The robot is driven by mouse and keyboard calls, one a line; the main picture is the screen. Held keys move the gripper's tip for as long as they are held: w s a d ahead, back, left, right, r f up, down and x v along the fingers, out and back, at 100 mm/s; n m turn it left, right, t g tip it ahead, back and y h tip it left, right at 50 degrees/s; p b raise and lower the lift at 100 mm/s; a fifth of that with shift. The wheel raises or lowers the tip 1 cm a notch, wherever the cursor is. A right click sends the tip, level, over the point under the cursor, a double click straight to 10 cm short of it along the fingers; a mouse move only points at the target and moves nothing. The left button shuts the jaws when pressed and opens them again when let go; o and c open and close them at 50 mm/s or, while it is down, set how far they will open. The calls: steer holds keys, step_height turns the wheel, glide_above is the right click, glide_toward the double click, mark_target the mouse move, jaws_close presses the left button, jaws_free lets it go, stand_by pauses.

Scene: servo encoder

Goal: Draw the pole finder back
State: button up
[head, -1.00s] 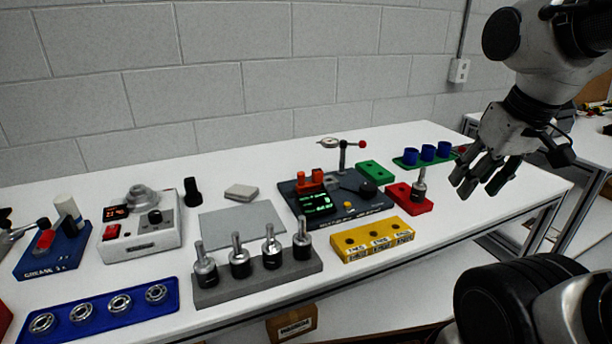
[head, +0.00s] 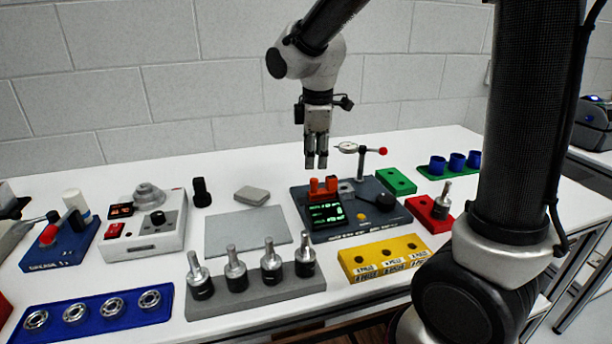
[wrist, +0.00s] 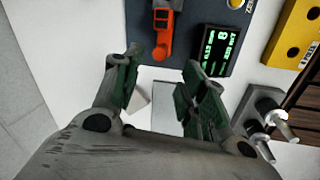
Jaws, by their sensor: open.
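The orange-red piece (head: 323,187), which I take to be the pole finder, sits at the back left of the dark test station (head: 383,218), beside a lit green display (head: 327,214). In the wrist view the orange piece (wrist: 164,32) lies just beyond my fingertips, with the display (wrist: 212,48) to its right. My gripper (head: 316,163) points down above and slightly behind the orange piece, apart from it. In the wrist view my gripper (wrist: 160,78) is open, with nothing between its fingers.
A dial gauge (head: 347,148) on a post stands behind the station. A yellow block (head: 385,256), a grey rack of motors (head: 255,290) and a grey mat (head: 247,232) surround it. A green block (head: 397,181) is at right.

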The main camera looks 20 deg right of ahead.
mark_target(314, 179)
steer(key=f, duration=0.2)
steer(key=w+f, duration=0.1)
steer(key=f, duration=0.4)
steer(key=shift+w+d+f, duration=0.2)
steer(key=shift+f, duration=0.1)
steer(key=shift+c, duration=0.2)
jaws_close()
